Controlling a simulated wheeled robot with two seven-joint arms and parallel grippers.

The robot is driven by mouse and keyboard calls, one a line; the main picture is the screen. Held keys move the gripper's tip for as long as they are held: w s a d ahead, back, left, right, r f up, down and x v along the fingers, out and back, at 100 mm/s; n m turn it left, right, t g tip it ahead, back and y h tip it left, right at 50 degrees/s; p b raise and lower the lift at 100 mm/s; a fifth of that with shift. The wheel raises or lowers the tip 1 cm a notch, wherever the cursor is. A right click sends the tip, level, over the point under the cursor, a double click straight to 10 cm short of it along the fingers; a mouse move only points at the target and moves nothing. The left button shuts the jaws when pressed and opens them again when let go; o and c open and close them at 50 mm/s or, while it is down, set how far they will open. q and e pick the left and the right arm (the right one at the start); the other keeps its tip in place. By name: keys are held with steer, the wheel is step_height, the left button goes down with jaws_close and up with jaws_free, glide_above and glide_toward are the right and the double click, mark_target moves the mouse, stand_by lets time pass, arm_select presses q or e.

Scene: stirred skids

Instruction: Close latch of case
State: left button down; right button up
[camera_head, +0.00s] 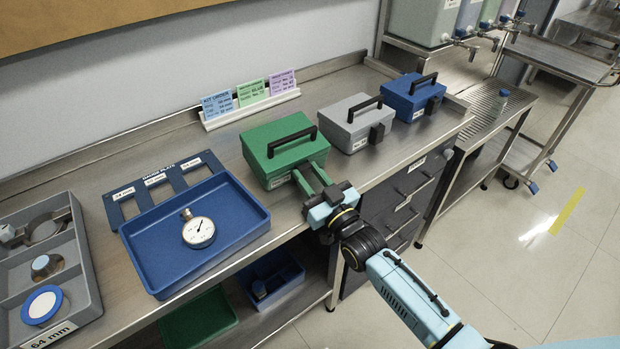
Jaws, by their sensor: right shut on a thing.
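The green case (262,158) stands on the steel bench with its lid down and its black handle (292,142) on top. My right gripper (308,178) is at the front face of the green case. It is shut on the green case's latch, which the fingers hide. How far the latch is turned or pressed cannot be told. A grey case (342,126) and a blue case (404,98) stand to the right, each with a dark latch on its front. My left gripper is not in view.
A blue tray (158,278) with a round gauge (198,232) lies left of the green case. A blue gauge plate (160,180) lies behind it. A grey compartment tray (88,268) is at far left. A card holder (250,110) stands behind the cases.

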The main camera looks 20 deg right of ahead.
steer(key=o, duration=1)
steer(key=shift+r, duration=0.2)
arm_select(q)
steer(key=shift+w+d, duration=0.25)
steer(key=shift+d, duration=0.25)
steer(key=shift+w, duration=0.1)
arm_select(e)
steer(key=shift+f, duration=0.1)
arm_select(q)
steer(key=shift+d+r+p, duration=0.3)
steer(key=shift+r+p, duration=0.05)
steer(key=shift+p, duration=0.05)
arm_select(e)
steer(key=v, duration=1.3)
steer(key=shift+s, duration=0.2)
